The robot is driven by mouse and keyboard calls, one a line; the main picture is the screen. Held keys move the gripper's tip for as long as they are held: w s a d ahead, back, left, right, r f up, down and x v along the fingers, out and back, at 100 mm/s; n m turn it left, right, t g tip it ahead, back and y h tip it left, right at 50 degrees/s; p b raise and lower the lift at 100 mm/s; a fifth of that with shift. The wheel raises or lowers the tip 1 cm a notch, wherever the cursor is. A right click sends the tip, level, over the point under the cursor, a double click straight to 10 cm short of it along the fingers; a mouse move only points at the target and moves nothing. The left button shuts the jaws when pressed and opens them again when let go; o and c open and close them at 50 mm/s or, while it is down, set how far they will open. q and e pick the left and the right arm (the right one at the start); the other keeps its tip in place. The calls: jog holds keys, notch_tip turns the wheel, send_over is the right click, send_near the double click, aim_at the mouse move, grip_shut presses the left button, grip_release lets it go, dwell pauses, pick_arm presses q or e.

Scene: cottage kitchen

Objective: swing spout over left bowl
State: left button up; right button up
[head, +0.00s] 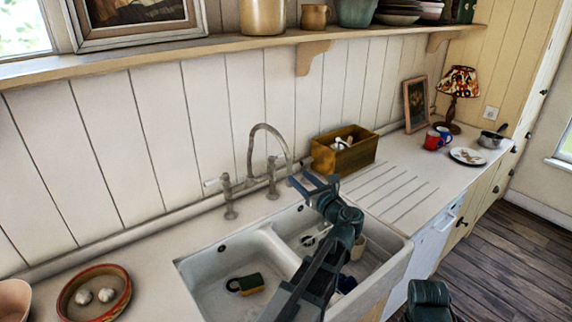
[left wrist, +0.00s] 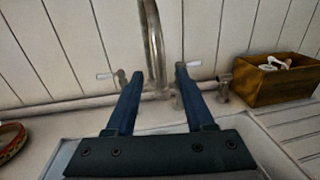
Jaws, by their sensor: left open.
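The metal spout (head: 265,127) arches up behind the sink between two tap handles, its free end dropping on the right, close to my left gripper. The left gripper (head: 298,176) is open, its fingers pointing at the spout end. In the left wrist view the spout (left wrist: 152,45) stands between the two spread fingers (left wrist: 155,82); I cannot tell whether they touch it. The left bowl (head: 215,270) of the white sink holds a dark green and yellow mug (head: 246,284). The right bowl is partly hidden by my left arm. My right gripper is not visible.
A wooden box (head: 345,151) stands right of the taps by the ribbed drainboard. Tap handles (head: 228,198) (head: 272,178) flank the spout. A round dish (head: 93,293) with garlic lies on the left counter. A shelf (head: 200,58) runs above.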

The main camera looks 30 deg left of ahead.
pick_arm(q)
jog(key=x, duration=1)
jog(key=shift+a, duration=0.1)
grip_shut()
dwell(1.2)
